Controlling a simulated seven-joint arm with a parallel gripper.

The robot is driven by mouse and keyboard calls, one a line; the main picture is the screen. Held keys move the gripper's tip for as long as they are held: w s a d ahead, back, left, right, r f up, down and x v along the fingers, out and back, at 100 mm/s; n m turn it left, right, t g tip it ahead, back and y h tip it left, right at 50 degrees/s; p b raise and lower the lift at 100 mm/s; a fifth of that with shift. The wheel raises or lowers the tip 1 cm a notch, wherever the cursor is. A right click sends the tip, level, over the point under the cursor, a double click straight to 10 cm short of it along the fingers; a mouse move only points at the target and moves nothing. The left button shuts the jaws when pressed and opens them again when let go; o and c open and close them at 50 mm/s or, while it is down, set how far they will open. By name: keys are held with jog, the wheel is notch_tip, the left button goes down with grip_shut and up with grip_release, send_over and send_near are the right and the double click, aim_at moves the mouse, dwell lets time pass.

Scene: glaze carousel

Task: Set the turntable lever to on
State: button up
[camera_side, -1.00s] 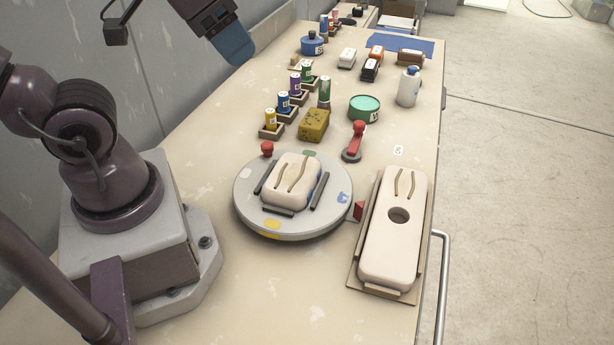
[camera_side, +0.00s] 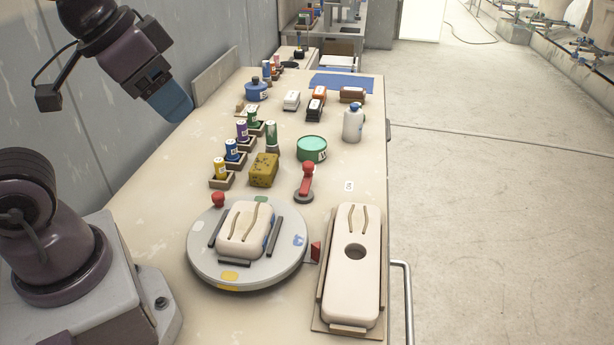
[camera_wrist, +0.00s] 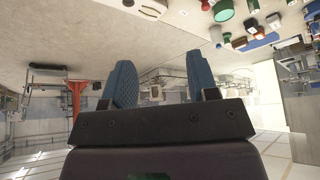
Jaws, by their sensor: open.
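The turntable lever (camera_side: 307,181) is a red arm with a round knob on a dark grey base, on the bench behind and right of the turntable. Its knob points towards the back of the bench. A small white label (camera_side: 349,186) lies to its right and seems to read ON. The round grey turntable (camera_side: 200,263) carries a cream block (camera_side: 244,230) between dark bars. My gripper (camera_side: 178,112) is raised at the upper left, well away from the lever. In the wrist view its two blue fingers (camera_wrist: 160,84) are apart with nothing between them. The lever cannot be made out there.
A cream mould (camera_side: 353,290) lies right of the turntable, with a red pointer (camera_side: 315,252) between them. A yellow block (camera_side: 264,170), a green tin (camera_side: 311,149), a white bottle (camera_side: 353,124) and several small glaze jars stand behind. Bare bench lies right of the lever.

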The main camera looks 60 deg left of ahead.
jog(key=shift+o, duration=0.2)
jog(key=shift+w+a+f+g, duration=0.25)
jog(key=shift+f+g, duration=0.1)
jog(key=shift+f, duration=0.2)
jog(key=shift+w+a+f+g, duration=0.15)
jog(key=shift+w+f+g, duration=0.15)
jog(key=shift+f, duration=0.2)
jog(key=n+g, duration=0.2)
jog(key=g, duration=0.2)
send_over(308, 164)
notch_tip(308, 164, down, 18)
notch_tip(308, 164, down, 12)
jog(key=shift+f, duration=0.2)
grip_shut()
